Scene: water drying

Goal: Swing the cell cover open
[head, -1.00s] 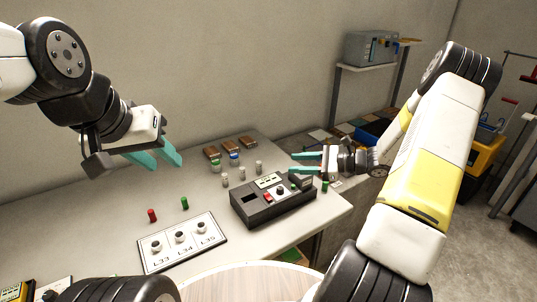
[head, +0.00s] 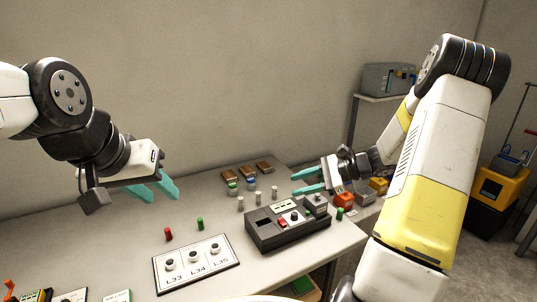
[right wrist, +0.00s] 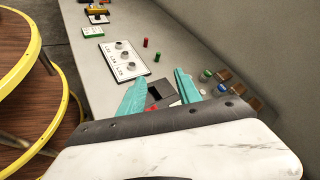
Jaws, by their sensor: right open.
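A dark tester box (head: 270,240) sits on the table, with a dark opening at its left, a label, red button and knob on top. A small grey block-like part (head: 316,203) stands at its right end; I cannot tell whether it is the cell cover. My right gripper (head: 294,184) is open and empty, above and behind the box's right part. In the right wrist view its fingers (right wrist: 160,78) are apart, with part of the box (right wrist: 160,92) visible between them and the rest hidden by my wrist. My left gripper (head: 162,195) is open and empty, in the air at the left.
A white panel (head: 196,279) marked L33, L34, L35 lies left of the box. Red (head: 168,234) and green (head: 200,224) cylinders stand behind it. Several pale cylinders and brown blocks (head: 264,167) are behind the box. Orange (head: 343,200) and yellow (head: 379,186) blocks sit right.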

